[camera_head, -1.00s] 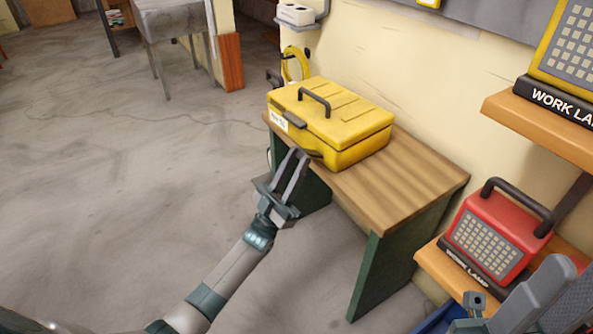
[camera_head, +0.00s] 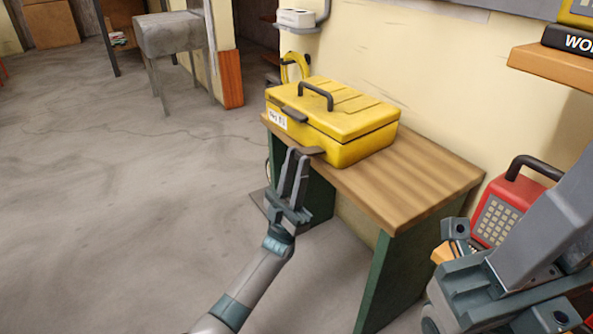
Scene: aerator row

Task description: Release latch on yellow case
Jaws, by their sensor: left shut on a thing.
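A yellow case (camera_head: 345,112) sits closed on the wooden bench, with a dark handle (camera_head: 316,94) on its lid and a white label on its front. One dark latch (camera_head: 293,115) is at the lid's front edge. A second dark latch (camera_head: 313,151) sticks out lower, near the front corner. My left gripper (camera_head: 298,155) is at this lower latch, its fingers pointing up and shut on it. The fingertips partly hide the contact. My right gripper (camera_head: 540,235) is large and close at the lower right, away from the case; its fingertips are not clear.
The wooden bench (camera_head: 425,180) has bare top right of the case. An upper shelf (camera_head: 560,75) juts out at the right. A yellow coil (camera_head: 293,68) hangs behind the case. Floor at left is clear.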

